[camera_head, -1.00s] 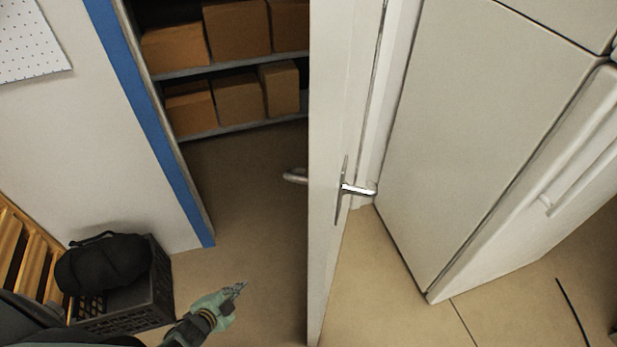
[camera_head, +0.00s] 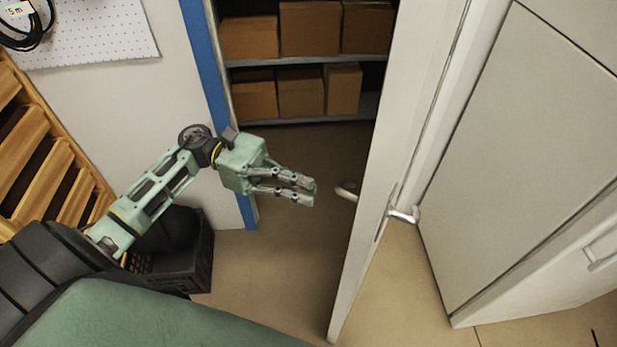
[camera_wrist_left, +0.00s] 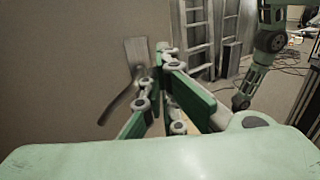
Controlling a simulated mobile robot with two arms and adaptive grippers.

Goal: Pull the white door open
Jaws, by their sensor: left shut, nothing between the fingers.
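The white door (camera_head: 405,130) stands open, seen nearly edge-on in the head view. A metal lever handle (camera_head: 347,192) sticks out from its left face, and another lever handle (camera_head: 404,214) is on its right face. My left gripper (camera_head: 311,193) is shut and empty, just left of the left-face handle and apart from it. In the left wrist view, my left gripper (camera_wrist_left: 163,55) is in front of the dim door face (camera_wrist_left: 60,60), with the dark lever handle (camera_wrist_left: 120,103) and its plate beside it on the left. My right gripper is not visible.
A blue-edged doorway (camera_head: 212,75) leads to shelves with cardboard boxes (camera_head: 300,92). A black crate (camera_head: 190,268) stands beside the wall, below my left arm. A white fridge (camera_head: 520,160) is right of the door. Tan floor (camera_head: 290,250) lies clear between crate and door.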

